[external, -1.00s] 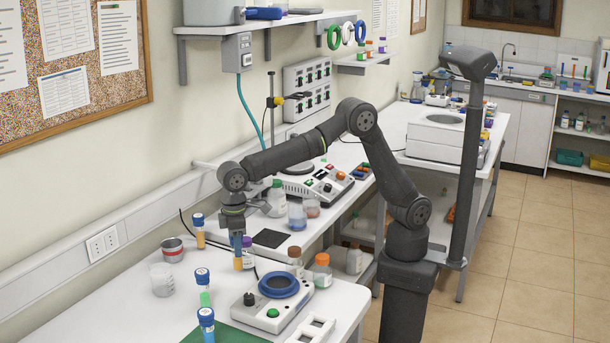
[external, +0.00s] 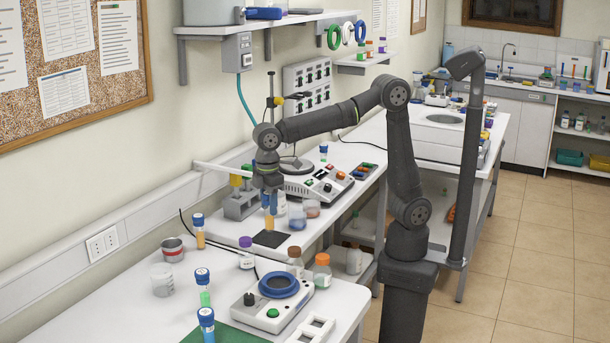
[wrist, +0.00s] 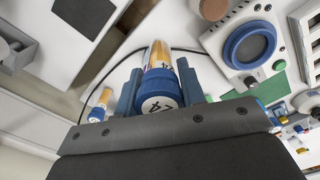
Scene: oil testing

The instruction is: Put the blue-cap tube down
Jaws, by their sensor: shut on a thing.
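My gripper (external: 269,203) is shut on a blue-cap tube (external: 269,222) with amber liquid. The tube hangs upright, and its lower end appears in front of or over the dark square pad (external: 271,239); I cannot tell the gap. In the wrist view the blue cap (wrist: 158,90) with a label sits between the two fingers, the amber body beyond it. The dark pad (wrist: 84,14) shows at the upper left there, off to the side of the tube. Another blue-cap amber tube (external: 199,232) stands at the left on the bench.
A purple-cap bottle (external: 246,253), a mixer with blue ring (external: 278,287), a beaker (external: 162,279) and more blue-cap tubes (external: 202,286) stand on the near bench. A grey block (external: 239,204) and a hotplate device (external: 318,183) stand behind the pad.

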